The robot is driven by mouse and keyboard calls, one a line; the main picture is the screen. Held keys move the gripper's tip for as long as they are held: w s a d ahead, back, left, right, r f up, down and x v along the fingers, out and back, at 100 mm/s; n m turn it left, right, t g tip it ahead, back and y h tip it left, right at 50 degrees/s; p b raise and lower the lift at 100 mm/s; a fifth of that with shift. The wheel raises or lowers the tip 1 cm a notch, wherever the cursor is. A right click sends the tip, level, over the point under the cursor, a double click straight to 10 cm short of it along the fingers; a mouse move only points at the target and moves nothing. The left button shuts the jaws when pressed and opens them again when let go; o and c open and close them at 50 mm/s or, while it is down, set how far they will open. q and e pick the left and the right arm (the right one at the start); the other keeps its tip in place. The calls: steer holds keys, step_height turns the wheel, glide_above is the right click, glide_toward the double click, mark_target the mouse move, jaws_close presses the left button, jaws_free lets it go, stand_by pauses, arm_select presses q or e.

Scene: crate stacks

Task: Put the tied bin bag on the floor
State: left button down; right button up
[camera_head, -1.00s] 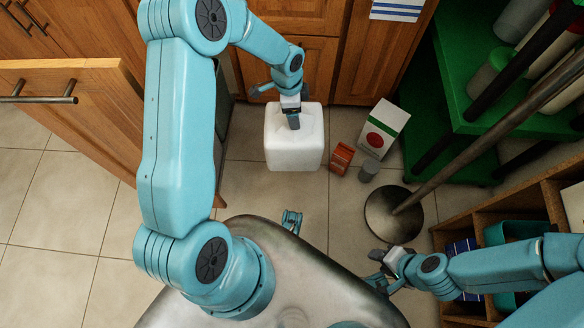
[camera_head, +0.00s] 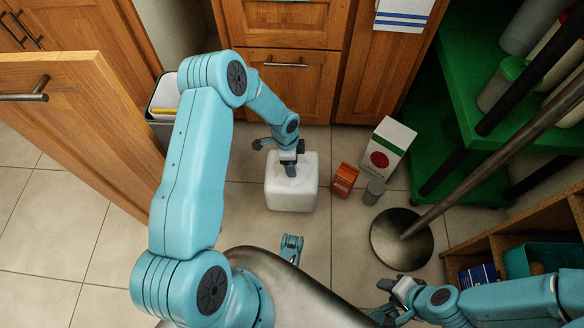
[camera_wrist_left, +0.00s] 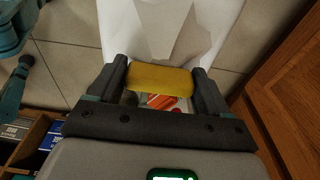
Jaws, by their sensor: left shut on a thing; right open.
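The tied bin bag (camera_head: 292,190) is white and boxy, and hangs upright under my left gripper (camera_head: 289,160) in the head view. The left gripper is shut on its yellow tie (camera_wrist_left: 160,78), seen between the fingers in the left wrist view; the white bag (camera_wrist_left: 165,30) fills the area beyond. I cannot tell whether the bag's underside touches the tiled floor (camera_head: 150,265). My right gripper (camera_head: 392,300) is open and empty at the lower right, well apart from the bag.
A grey bin (camera_head: 163,98) stands behind the open cabinet door (camera_head: 85,125). An orange box (camera_head: 345,179), a grey can (camera_head: 374,191) and a white carton (camera_head: 388,148) stand right of the bag. A round metal base (camera_head: 400,239) and green shelf (camera_head: 470,130) are further right.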

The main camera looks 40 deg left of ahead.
arm_select(q)
step_height(320, 180, down, 4)
steer(key=shift+r+b, duration=0.1)
steer(key=shift+b, duration=0.7)
steer(key=shift+f, duration=0.2)
steer(key=shift+r, duration=0.15)
steer(key=shift+f, duration=0.2)
jaws_free()
steer(key=shift+r, duration=0.1)
